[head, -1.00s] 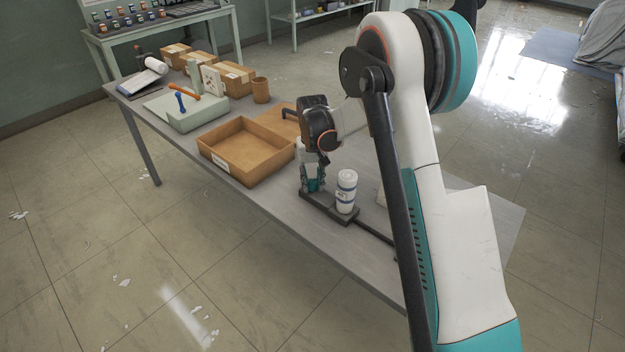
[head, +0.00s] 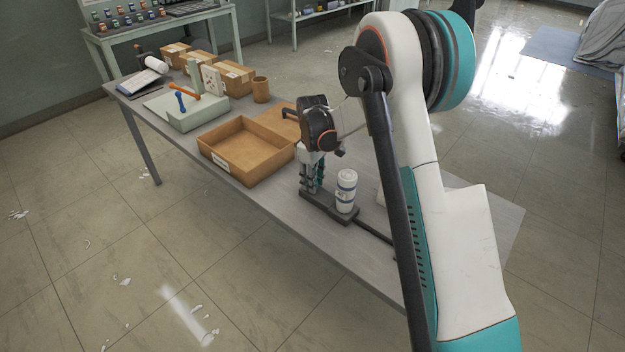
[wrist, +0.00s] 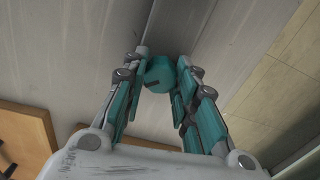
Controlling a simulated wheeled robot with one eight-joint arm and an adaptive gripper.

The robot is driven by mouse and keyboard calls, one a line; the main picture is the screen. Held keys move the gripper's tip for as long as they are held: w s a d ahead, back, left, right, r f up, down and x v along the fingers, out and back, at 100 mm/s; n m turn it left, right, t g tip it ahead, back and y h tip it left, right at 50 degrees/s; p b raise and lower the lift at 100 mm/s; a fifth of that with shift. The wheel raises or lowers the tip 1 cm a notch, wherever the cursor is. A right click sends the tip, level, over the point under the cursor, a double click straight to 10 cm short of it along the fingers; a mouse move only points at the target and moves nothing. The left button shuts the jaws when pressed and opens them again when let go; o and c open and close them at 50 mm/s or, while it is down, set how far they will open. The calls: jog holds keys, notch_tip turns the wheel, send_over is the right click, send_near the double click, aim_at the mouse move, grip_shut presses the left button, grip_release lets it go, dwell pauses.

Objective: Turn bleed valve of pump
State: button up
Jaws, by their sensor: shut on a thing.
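My gripper (head: 311,188) points down over the left end of the base, left of the cylinder. In the wrist view my gripper (wrist: 164,66) is shut on a round teal knob, the bleed valve (wrist: 160,74), which has a dark mark on its face. The fingers stand on either side of it. In the head view the fingers hide the knob.
An open brown tray (head: 228,165) lies left of the pump on the table (head: 285,232). A black bar (head: 376,233) runs right from the pump base.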

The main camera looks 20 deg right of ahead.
jog(key=shift+n, duration=0.5)
jog(key=o, duration=1.1)
notch_tip(320, 180, up, 12)
